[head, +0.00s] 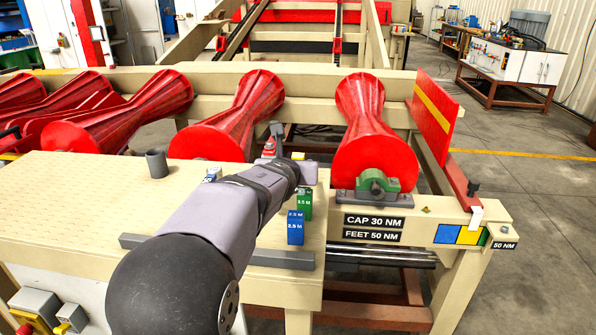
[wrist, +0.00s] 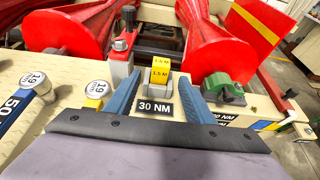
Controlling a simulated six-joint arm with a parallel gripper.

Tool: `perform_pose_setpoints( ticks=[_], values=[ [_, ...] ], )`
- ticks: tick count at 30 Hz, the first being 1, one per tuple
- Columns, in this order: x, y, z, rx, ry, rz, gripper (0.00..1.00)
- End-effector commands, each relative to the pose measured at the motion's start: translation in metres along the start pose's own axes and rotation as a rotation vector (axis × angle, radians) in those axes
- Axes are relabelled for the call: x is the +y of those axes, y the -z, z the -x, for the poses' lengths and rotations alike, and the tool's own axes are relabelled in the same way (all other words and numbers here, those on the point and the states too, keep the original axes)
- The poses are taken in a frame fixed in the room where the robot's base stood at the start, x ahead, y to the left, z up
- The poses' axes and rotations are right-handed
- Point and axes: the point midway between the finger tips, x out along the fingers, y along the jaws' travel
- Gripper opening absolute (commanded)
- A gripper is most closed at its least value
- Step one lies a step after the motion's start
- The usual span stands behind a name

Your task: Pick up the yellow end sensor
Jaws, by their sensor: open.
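The yellow end sensor (wrist: 160,72) is a small yellow block marked 1.5 M, in the middle of the wrist view. It sits upright in a grey holder behind a black 30 NM label. My gripper (wrist: 161,79) is open, with one blue finger to each side of the block in the picture. I cannot tell how far the fingertips are from it, and nothing is held.
Blue (head: 295,228) and green (head: 305,203) blocks stand on the bench near my arm. A red-and-grey device (wrist: 122,58) stands left of the sensor. Red rollers (head: 368,140) and a green bearing block (wrist: 222,88) lie beyond and right. Two 19 mm tools (wrist: 97,90) are at left.

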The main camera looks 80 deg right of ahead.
Motion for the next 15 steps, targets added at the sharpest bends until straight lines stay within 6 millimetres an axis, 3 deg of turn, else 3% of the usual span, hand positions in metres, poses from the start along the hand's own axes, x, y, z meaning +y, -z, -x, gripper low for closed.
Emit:
perform_pose_setpoints(
  ticks=[15],
  values=[
    [0.001,0.0,-0.058,0.002,0.0,-0.005,0.48]
  ],
)
